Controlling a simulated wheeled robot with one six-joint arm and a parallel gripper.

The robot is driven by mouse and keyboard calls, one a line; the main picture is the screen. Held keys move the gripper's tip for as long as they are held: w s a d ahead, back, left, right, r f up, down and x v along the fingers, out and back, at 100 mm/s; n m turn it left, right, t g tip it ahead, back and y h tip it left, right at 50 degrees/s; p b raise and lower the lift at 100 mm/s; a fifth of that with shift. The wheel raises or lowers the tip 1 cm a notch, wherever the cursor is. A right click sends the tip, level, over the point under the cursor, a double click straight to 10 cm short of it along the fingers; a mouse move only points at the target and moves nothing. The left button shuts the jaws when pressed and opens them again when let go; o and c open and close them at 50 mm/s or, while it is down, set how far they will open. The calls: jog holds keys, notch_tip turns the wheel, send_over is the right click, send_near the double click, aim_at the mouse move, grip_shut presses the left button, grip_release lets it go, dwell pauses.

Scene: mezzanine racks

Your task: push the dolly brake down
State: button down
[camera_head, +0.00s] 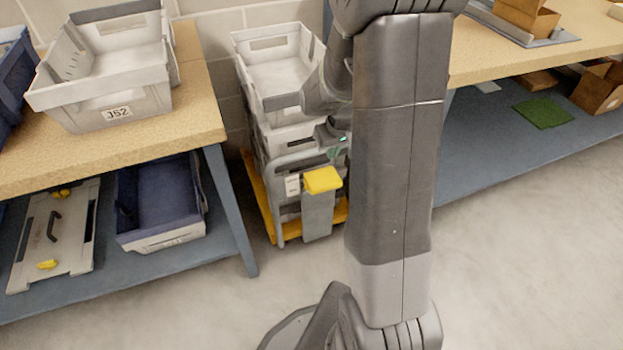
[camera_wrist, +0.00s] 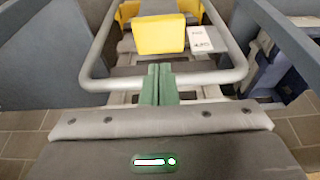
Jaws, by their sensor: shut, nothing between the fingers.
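The dolly (camera_head: 256,199) has a yellow base and carries a stack of grey crates (camera_head: 275,70) between two tables. Its brake pedal, a yellow block (camera_head: 322,180), sticks out at the front on a grey upright. In the wrist view the yellow pedal (camera_wrist: 160,34) is ahead of my fingers, inside a grey tube frame (camera_wrist: 92,60). My gripper (camera_wrist: 159,72) is shut and empty, its green fingers side by side and pointing at the pedal. In the head view my gripper (camera_head: 335,152) is just above the pedal, partly hidden by my arm. Contact cannot be told.
A small white label (camera_wrist: 195,40) sits right of the pedal. The left table (camera_head: 200,90) holds a grey crate (camera_head: 118,107); a blue bin (camera_head: 160,215) is on its lower shelf. The right table (camera_head: 500,62) has a blue lower shelf. The floor in front is clear.

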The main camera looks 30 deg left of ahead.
aim_at(327, 186)
jog(key=shift+f, duration=0.15)
jog(key=b+x, duration=0.1)
jog(key=x, duration=0.3)
jog(key=b+x, duration=0.1)
jog(key=x, duration=0.3)
jog(key=b+x, duration=0.1)
jog(key=x, duration=0.3)
jog(key=shift+s+d+f+b, duration=0.2)
jog(key=shift+d+f+b, duration=0.15)
jog(key=shift+f+b, duration=0.05)
jog(key=shift+f, duration=0.55)
notch_tip(327, 186, down, 5)
jog(key=b, duration=0.4)
jog(key=shift+s+d, duration=0.1)
jog(key=shift+r+p, duration=0.4)
jog(key=shift+r, duration=0.05)
jog(key=a+p+v, duration=0.1)
jog(key=p+v, duration=0.4)
jog(key=v, duration=0.8)
jog(key=shift+w+r, duration=0.25)
jog(key=shift+w, duration=0.15)
